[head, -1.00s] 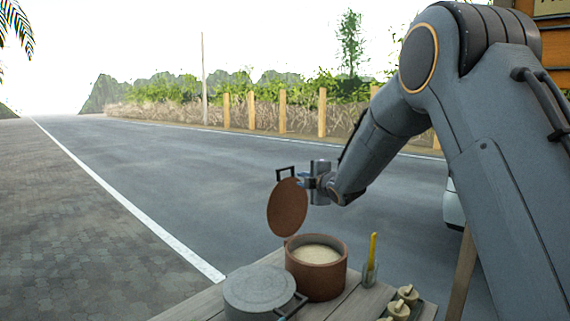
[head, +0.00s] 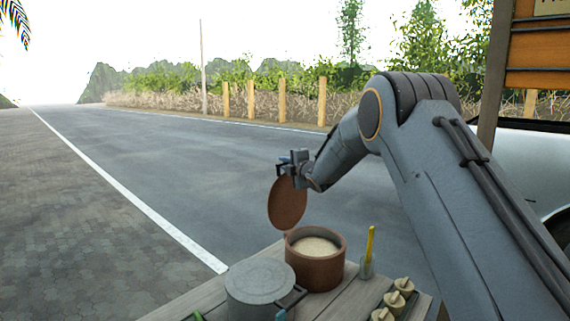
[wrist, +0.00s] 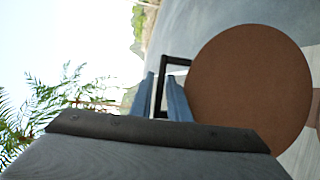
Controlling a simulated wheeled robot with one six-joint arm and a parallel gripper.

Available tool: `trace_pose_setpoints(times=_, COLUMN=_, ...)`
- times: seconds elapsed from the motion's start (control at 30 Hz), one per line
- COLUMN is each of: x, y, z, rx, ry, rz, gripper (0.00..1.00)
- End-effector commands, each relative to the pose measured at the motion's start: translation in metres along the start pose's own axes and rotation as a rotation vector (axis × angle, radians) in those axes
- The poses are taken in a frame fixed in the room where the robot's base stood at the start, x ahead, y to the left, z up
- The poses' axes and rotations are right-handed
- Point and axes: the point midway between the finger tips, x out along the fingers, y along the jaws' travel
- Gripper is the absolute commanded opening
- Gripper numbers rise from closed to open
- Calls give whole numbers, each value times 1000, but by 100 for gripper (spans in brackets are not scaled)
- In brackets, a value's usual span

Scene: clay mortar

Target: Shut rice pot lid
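The brown round lid (head: 287,204) stands almost upright at the back left rim of the brown rice pot (head: 318,272). The pot is open, with pale rice (head: 316,246) showing inside. My gripper (head: 284,164) is at the lid's upper edge, by its dark handle. In the wrist view, the lid (wrist: 250,90) fills the right side. The blue fingers of my gripper (wrist: 163,98) stand on either side of the handle's bar (wrist: 160,85), with one finger inside the loop. They look open, with a narrow gap beside the bar. Any contact is unclear.
A grey lidded pot (head: 260,281) stands left of the rice pot on the wooden table (head: 345,302). A cup with a yellow utensil (head: 367,266) and several small tan pots (head: 396,301) stand to the right. The air above the rice is clear.

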Motion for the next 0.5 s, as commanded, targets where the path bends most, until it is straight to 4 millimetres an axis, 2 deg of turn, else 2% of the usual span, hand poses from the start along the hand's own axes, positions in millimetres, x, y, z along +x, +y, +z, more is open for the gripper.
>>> trace_pose_setpoints(times=0.2, x=0, y=0, z=0, rx=0, ry=0, rz=0, gripper=16)
trace_pose_setpoints(times=0.3, x=0, y=0, z=0, rx=0, ry=0, rz=0, gripper=0)
trace_pose_setpoints(times=0.5, x=0, y=0, z=0, rx=0, ry=0, rz=-1, gripper=0)
